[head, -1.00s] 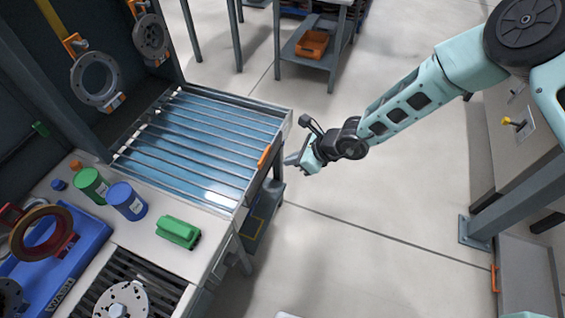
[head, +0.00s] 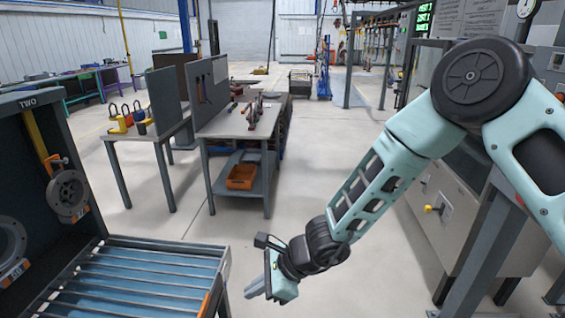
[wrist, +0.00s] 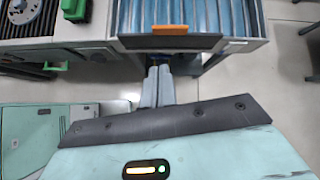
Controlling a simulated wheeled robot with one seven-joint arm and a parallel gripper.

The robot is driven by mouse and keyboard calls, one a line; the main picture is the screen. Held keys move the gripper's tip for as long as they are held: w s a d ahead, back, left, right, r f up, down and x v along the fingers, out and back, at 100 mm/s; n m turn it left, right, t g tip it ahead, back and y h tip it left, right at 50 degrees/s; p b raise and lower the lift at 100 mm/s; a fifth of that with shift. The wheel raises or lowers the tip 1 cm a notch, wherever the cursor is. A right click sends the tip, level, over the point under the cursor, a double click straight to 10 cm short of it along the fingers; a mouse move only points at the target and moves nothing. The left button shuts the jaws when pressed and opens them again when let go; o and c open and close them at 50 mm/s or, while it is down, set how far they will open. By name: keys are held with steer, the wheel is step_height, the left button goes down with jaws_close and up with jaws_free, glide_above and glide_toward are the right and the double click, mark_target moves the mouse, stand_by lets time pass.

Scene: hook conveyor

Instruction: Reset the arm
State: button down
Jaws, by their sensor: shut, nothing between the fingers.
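My gripper (head: 258,287) hangs at the end of my teal arm in the lower middle of the head view, to the right of the slatted rack. In the wrist view my gripper (wrist: 157,82) shows its two grey fingers side by side and together, with nothing between them. The fingers point toward the rack's front edge. The arm is bent, with its forearm sloping down to the left from the large round joint at the upper right.
The slatted rack (head: 125,252) stands at lower left, and its orange handle (wrist: 170,30) shows in the wrist view. A grey workbench (head: 238,122) with an orange bin (head: 241,176) stands beyond. A grey cabinet (head: 430,185) is at right. Open floor lies between.

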steer(key=s+d+r+n+g+h+b, duration=0.1)
steer(key=s+d+r+n, duration=0.2)
steer(key=s+r+n, duration=0.35)
steer(key=s+d+r+n+g+h+b, duration=0.1)
steer(key=s+d+r+n, duration=0.2)
steer(key=s+r+n, duration=0.35)
steer(key=s+d+n+t+h+b, duration=0.1)
steer(key=s+d+n+h, duration=0.5)
steer(key=d+n, duration=0.5)
steer(key=s+d+r, duration=0.1)
steer(key=s+d, duration=0.1)
steer(key=d, duration=0.1)
steer(key=shift+d+t+b, duration=0.4)
